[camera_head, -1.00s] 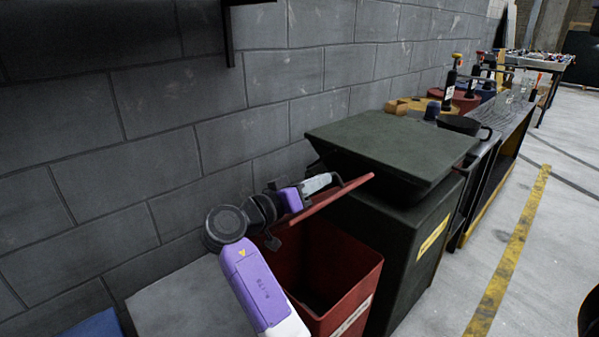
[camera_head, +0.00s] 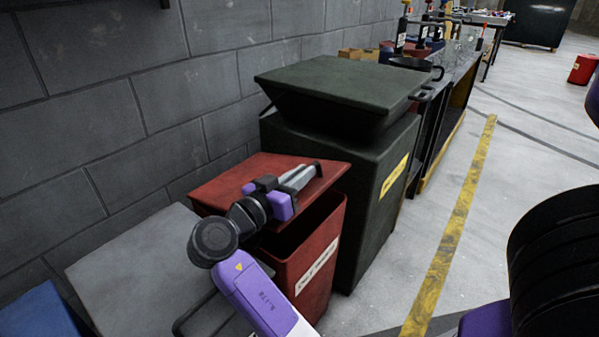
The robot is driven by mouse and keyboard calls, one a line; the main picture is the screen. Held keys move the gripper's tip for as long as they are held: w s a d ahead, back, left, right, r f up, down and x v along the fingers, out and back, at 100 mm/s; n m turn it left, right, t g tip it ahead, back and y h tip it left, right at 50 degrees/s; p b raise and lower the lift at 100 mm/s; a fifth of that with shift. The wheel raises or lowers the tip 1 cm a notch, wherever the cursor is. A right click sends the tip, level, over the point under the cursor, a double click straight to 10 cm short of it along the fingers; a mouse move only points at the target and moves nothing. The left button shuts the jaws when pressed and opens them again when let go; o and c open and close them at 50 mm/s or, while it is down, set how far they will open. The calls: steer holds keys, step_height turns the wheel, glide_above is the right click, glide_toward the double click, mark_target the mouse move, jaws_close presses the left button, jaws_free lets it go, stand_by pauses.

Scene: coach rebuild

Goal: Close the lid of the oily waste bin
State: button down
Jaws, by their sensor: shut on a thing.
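The oily waste bin (camera_head: 318,262) is a red box with a white label on its front. Its red lid (camera_head: 226,184) is hinged toward the wall and tilts low over the bin. A dark opening still shows between the lid's front edge and the bin's rim. My gripper (camera_head: 303,176) lies over the top of the lid, with its fingers at the lid's front edge near a dark piece there. It is shut on the lid, though the exact contact is hard to see.
A dark green bin (camera_head: 340,88) with a yellow label stands close against the red bin's right. A grey box top (camera_head: 135,262) and a blue thing (camera_head: 42,312) lie at left. The block wall is behind.

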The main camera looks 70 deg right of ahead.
steer(key=shift+w, duration=0.1)
steer(key=c, duration=1.5)
jaws_free()
steer(key=shift+p+v, duration=0.9)
steer(key=shift+v, duration=3)
steer(key=shift+r, duration=0.15)
